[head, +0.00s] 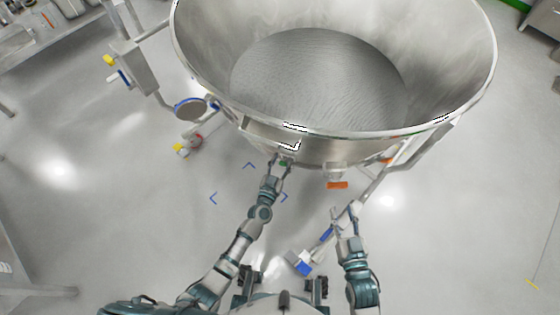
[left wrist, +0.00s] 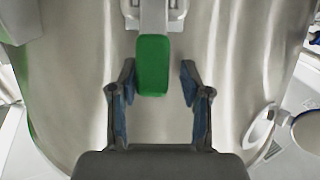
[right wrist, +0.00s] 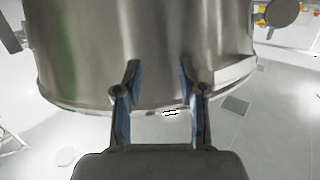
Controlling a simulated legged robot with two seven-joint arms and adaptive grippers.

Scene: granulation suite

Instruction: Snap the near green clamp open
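The near green clamp (left wrist: 153,66) hangs from a metal bracket on the steel bowl's outer wall. In the head view, only a little of the green clamp (head: 284,163) shows beside my left gripper (head: 279,165). In the left wrist view, my left gripper (left wrist: 158,84) is open, its two fingers on either side of the green handle with a gap on each side. My right gripper (head: 344,212) is away to the right and below the bowl's rim. In the right wrist view, my right gripper (right wrist: 160,80) is open and empty, facing the bowl's wall.
The large steel bowl (head: 430,115) fills the top middle. An orange clamp (head: 337,185) is on its wall right of the green one. A blue-handled frame leg (head: 304,268) with a caster stands near my right arm.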

